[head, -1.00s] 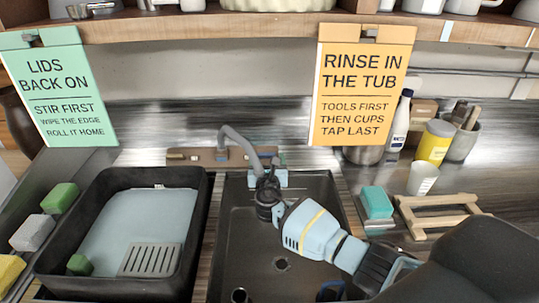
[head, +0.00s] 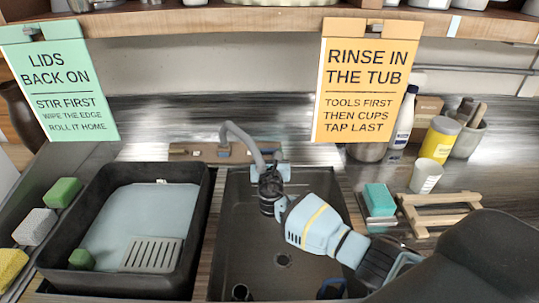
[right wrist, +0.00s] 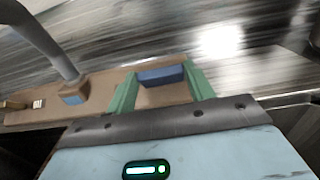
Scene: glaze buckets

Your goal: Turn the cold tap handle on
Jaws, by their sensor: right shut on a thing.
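The tap has a grey curved spout (head: 240,135) on a brown base (head: 208,153) behind the dark sink (head: 236,215). In the right wrist view the spout (right wrist: 48,38) rises at the left. My right gripper (head: 270,168) reaches over the sink to the base's right end. In the wrist view its two green fingers (right wrist: 161,84) stand either side of the blue cold tap handle (right wrist: 161,74), shut on it. In the head view the gripper mostly hides the handle. My left gripper does not show.
A black tub (head: 198,215) with a grey grate (head: 151,255) stands left of the sink. A teal sponge (head: 379,199), a wooden rack (head: 440,214) and a white cup (head: 425,177) stand to the right. Two signs hang above from the shelf (head: 260,23).

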